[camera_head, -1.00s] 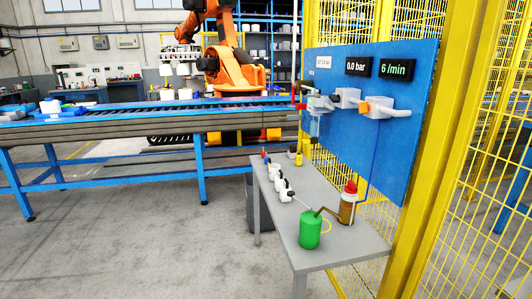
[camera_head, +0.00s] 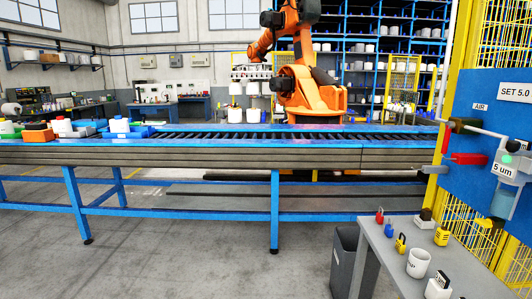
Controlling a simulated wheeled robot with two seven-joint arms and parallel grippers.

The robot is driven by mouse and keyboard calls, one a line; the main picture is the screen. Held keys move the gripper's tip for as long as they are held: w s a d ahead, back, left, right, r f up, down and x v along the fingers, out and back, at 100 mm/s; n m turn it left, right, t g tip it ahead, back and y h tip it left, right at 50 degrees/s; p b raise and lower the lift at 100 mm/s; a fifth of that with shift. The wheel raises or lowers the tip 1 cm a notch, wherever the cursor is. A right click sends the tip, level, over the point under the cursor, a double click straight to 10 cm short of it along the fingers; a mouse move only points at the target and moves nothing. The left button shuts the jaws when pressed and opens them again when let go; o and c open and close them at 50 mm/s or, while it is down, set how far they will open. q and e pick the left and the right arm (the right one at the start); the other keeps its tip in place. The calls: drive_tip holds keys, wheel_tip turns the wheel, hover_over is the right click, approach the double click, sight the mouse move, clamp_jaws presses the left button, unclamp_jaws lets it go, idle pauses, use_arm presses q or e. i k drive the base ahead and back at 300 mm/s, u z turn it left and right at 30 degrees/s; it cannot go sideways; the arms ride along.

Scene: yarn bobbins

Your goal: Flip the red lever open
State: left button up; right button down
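On the blue panel (camera_head: 470,205) at the right, a dark fitting (camera_head: 462,125) sits near the label "AIR". Below it a red lever-like bar (camera_head: 468,159) sticks out sideways, and a narrow upright red piece (camera_head: 446,140) stands at the panel's left edge. I cannot tell which of the two red parts is the lever's handle. Neither of my grippers is in view, and nothing of mine touches the panel.
A grey table (camera_head: 395,262) at the lower right carries a red padlock (camera_head: 379,216), a yellow padlock (camera_head: 400,243) and white cups. A dark bin (camera_head: 343,262) stands beside it. A conveyor (camera_head: 200,155) crosses the view. Grey floor at the lower left is clear.

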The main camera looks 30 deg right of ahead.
sight(449, 125)
drive_tip(key=z, duration=0.15)
drive_tip(key=i, duration=1.65)
drive_tip(key=z, duration=1.45)
drive_tip(key=i, duration=0.95)
drive_tip(key=z, duration=0.7)
